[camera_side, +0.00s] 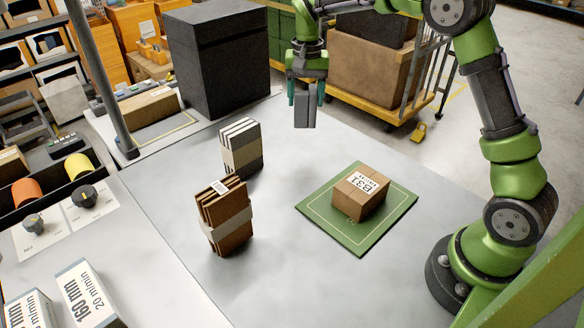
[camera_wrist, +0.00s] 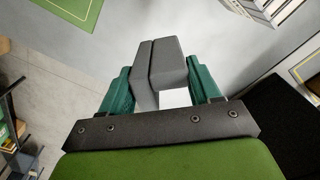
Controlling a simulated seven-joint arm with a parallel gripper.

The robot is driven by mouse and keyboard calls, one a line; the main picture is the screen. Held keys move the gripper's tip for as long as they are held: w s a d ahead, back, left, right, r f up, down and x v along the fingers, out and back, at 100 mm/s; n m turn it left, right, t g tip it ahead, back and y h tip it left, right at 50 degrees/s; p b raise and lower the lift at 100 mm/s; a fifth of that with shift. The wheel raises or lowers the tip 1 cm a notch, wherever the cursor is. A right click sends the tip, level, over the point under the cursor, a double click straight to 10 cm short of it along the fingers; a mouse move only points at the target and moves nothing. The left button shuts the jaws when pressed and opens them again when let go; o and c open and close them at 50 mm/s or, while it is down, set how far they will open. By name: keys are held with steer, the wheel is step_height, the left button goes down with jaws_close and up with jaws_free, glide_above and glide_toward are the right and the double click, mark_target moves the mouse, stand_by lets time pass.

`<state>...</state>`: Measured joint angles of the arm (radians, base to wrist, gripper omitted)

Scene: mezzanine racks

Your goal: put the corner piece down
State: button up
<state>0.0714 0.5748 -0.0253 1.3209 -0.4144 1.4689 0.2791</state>
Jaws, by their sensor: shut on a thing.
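My gripper (camera_side: 306,98) is shut on a grey corner piece (camera_side: 305,110) and holds it up above the far side of the grey table (camera_side: 290,250). In the wrist view the corner piece (camera_wrist: 162,68) sits between the two green fingers (camera_wrist: 160,92), and its angled faces show. In the side view it hangs upright below the fingers. It looks clear of the table top, though the exact height is hard to tell.
A cardboard box (camera_side: 360,192) marked B31 sits on a green mat (camera_side: 317,214) at the right. Two strapped upright stacks, one brown (camera_side: 226,218) and one white and grey (camera_side: 241,147), stand left of the middle. A black box (camera_side: 215,60) stands behind. The table between stacks and mat is clear.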

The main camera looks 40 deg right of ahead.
step_height(320, 180, down, 10)
steer(key=shift+s+a+r, duration=0.1)
steer(key=shift+r, duration=0.05)
stand_by(0.3)
steer(key=shift+f, duration=0.2)
steer(key=o, duration=1)
steer(key=shift+r, duration=0.1)
